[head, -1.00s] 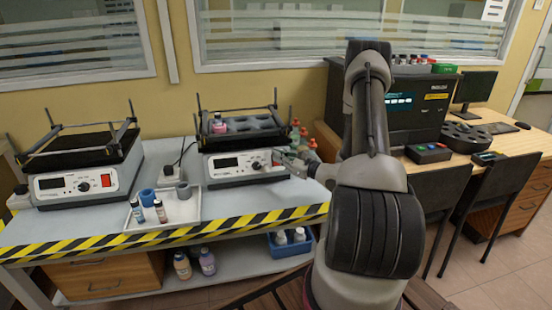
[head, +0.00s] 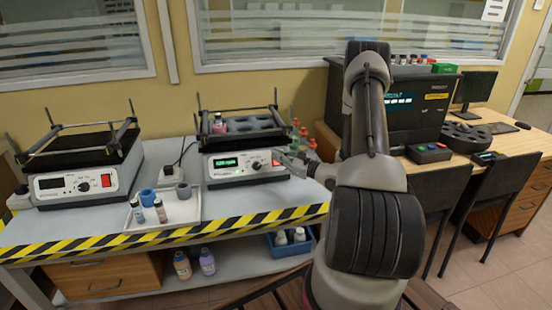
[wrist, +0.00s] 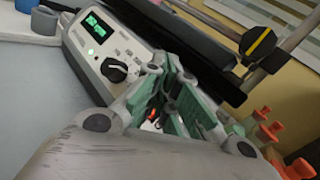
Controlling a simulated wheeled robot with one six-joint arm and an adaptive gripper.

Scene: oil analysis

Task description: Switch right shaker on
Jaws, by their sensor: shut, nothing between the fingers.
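The right shaker (head: 220,171) stands on the bench with its display (head: 226,162) lit green. In the wrist view the lit display (wrist: 96,27) and the black knob (wrist: 114,69) show on the shaker's front panel. My gripper (head: 284,158) is shut and empty at the right end of that panel, by the red power switch (head: 276,160). In the wrist view my gripper (wrist: 165,100) covers most of the switch; only a small red glow (wrist: 153,118) shows between the finger links. I cannot tell whether the fingertips touch it.
The left shaker (head: 70,185) has a dark display. A white tray (head: 190,212) with small bottles and blue and grey rings lies between the shakers. Bottles with red caps (head: 311,146) stand right of the right shaker, close to my gripper (wrist: 267,132).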

